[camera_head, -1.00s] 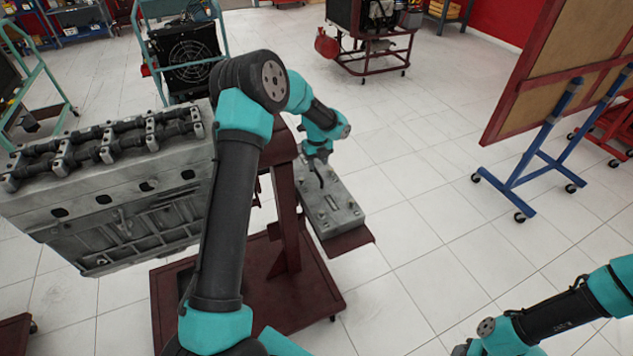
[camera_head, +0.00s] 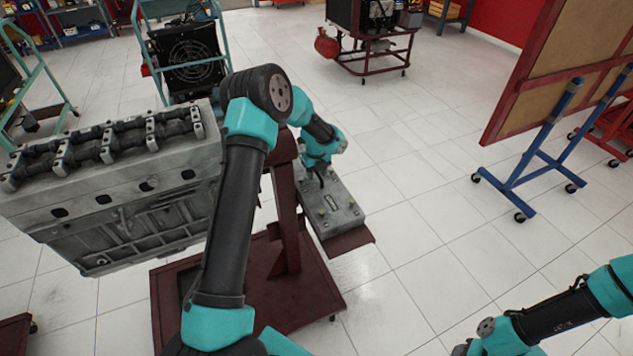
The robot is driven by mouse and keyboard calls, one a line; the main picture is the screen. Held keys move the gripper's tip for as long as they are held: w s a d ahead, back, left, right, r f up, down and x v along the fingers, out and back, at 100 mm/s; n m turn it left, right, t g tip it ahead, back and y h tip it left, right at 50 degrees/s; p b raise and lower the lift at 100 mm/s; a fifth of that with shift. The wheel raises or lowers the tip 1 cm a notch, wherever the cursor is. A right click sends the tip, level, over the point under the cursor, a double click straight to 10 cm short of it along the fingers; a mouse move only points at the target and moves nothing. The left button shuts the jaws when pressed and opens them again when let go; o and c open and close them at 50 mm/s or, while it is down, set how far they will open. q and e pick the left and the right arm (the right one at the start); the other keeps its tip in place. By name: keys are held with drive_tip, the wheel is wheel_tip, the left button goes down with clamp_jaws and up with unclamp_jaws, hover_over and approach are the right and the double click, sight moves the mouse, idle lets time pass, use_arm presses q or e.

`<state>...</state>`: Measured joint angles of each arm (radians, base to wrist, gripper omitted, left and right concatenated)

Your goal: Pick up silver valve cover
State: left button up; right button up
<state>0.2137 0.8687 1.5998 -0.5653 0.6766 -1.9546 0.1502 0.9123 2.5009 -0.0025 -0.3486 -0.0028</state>
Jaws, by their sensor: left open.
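The silver valve cover (camera_head: 334,211) is a flat grey rectangular part with small fittings on top. It lies on a dark red shelf (camera_head: 352,240) at the side of the engine stand. My left gripper (camera_head: 319,182) is open and points down over the far part of the cover. Its fingers are small and dark here, and I cannot tell whether they touch the cover. My left arm hides part of the stand. My right arm comes in at the lower right, and its gripper is outside the view.
A grey engine block (camera_head: 120,205) with a rocker assembly on top is mounted on the dark red stand (camera_head: 290,300), left of my left arm. A board on blue wheeled legs (camera_head: 540,165) stands at right. The tiled floor between is clear.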

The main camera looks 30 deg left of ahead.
idle(0.4)
use_arm(q)
clamp_jaws()
drive_tip(key=shift+r, duration=0.1)
idle(1.1)
